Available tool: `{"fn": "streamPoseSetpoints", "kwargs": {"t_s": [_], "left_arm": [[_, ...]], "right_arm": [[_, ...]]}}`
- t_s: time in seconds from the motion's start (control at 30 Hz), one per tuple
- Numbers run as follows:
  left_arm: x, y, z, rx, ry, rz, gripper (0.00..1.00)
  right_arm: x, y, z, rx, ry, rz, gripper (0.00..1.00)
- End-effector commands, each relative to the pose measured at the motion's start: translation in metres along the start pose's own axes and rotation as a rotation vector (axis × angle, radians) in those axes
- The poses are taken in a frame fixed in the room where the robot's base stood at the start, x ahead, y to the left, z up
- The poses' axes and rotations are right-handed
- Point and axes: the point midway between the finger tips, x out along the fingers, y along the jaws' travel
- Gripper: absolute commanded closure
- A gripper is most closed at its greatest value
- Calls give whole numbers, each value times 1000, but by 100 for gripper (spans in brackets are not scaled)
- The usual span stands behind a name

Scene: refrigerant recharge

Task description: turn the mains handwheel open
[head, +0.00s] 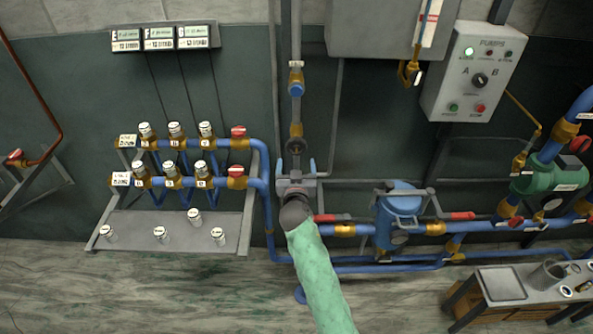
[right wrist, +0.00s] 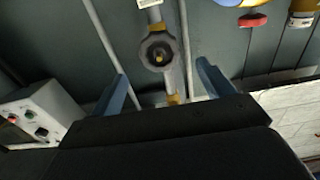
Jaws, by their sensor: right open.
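The mains handwheel (head: 295,146) is a small dark round wheel on the vertical grey pipe at the middle of the head view. In the right wrist view the handwheel (right wrist: 158,50) shows as a grey knobbed ring with a brass centre. My right gripper (head: 296,164) is open, its two blue fingers pointing up just below the wheel in the head view. In the right wrist view the fingers of my right gripper (right wrist: 161,71) stand apart, one on each side of the wheel's line. They do not appear to touch it. My left gripper is not in view.
A blue-handled valve (head: 297,84) sits higher on the same pipe. A manifold rack (head: 185,235) with several small canisters stands left. A blue filter vessel (head: 400,205) with red-handled valves stands right. The pump panel (head: 475,75) is at upper right, and a small bench (head: 505,285) at lower right.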

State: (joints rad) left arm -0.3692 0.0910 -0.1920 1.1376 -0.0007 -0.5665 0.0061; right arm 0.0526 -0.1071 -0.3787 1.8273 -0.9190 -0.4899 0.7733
Motion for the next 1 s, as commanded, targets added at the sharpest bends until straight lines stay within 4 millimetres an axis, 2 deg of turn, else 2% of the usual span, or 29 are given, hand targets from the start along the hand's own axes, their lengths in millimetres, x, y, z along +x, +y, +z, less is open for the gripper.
{"fn": "streamPoseSetpoints", "kwargs": {"t_s": [0.7,0.93,1.0], "left_arm": [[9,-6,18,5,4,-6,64],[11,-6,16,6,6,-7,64],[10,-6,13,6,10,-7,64]], "right_arm": [[69,0,-1,-4,0,0,20],[67,0,0,-2,0,0,64],[67,0,1,-4,0,0,64]]}}
